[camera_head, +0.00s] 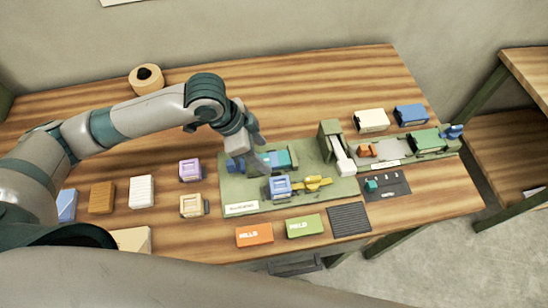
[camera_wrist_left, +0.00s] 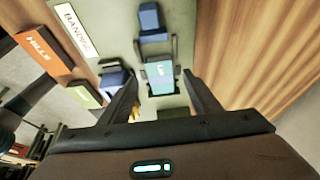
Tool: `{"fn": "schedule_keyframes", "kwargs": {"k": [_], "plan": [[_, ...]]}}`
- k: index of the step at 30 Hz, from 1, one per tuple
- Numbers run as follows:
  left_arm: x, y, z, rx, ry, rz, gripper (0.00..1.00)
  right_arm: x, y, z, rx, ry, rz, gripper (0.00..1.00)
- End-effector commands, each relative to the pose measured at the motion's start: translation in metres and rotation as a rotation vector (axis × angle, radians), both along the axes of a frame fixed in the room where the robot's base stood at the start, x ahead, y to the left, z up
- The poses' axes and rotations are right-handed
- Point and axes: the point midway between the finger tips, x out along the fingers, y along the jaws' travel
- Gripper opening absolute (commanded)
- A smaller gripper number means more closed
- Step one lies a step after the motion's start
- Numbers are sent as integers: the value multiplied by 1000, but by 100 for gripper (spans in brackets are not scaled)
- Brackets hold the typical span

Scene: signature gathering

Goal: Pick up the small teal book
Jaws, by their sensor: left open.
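The small teal book (camera_head: 283,160) lies on the green mat (camera_head: 245,197), partly hidden by my left gripper (camera_head: 261,156) in the head view. My right gripper is not in view.
A blue crate-like item (camera_head: 279,187) and a yellow item (camera_head: 314,183) stand close in front. An upright green stand (camera_head: 331,139) is to the right. Orange (camera_head: 254,235) and green (camera_head: 305,226) labelled blocks lie along the front. The back of the table is mostly clear.

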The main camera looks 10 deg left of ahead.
Motion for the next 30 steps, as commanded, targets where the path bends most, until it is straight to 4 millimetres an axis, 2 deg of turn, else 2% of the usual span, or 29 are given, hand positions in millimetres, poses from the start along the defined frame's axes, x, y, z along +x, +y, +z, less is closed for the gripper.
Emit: {"fn": "schedule_keyframes", "kwargs": {"k": [3, 9, 23, 24, 29, 30], "plan": [[3, -8, -11, 0, 4, 2, 57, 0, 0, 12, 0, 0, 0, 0], [6, -14, -29, -1, 0, 0, 57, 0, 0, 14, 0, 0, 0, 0], [6, -14, -31, 0, -2, -1, 57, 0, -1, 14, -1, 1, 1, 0], [6, -14, -30, 0, -2, -1, 55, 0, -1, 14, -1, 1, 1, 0], [6, -14, -30, 0, -2, -1, 16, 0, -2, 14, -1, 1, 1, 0], [6, -14, -30, 0, -2, -1, 13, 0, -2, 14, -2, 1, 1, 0]]}}
